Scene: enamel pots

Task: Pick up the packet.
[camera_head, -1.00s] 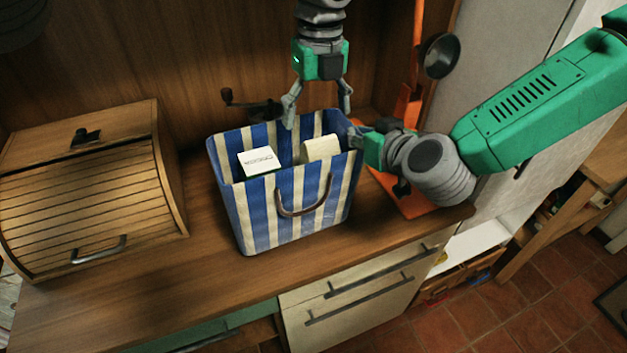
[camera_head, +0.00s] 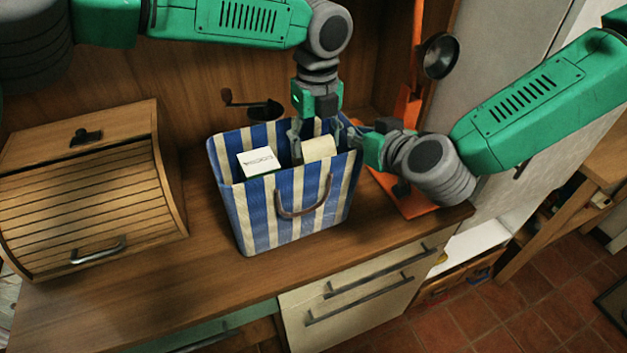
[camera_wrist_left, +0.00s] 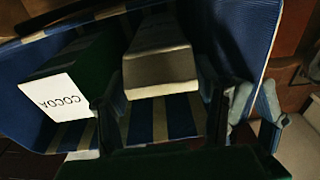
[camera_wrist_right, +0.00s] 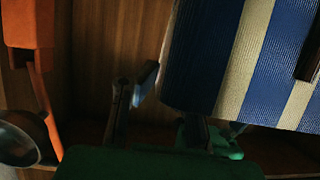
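The cream packet (camera_head: 319,149) stands inside a blue-and-white striped bag (camera_head: 262,215), in its right half. In the left wrist view the packet (camera_wrist_left: 160,72) lies between my finger lines with gaps at both sides. My left gripper (camera_head: 317,142) is open and points down into the bag, one finger on each side of the packet. Its fingers also show in the left wrist view (camera_wrist_left: 163,112). My right gripper (camera_head: 357,138) is at the bag's right rim. In the right wrist view its fingers (camera_wrist_right: 158,112) are apart beside the bag's wall; their grip on the rim is unclear.
A white-topped cocoa box (camera_head: 259,162) stands in the bag's left half. A wooden bread box (camera_head: 85,205) is on the left, and a dark hand-cranked grinder (camera_head: 262,108) stands behind the bag. An orange scale-like object (camera_head: 408,198) is at the right. The counter's front strip is clear.

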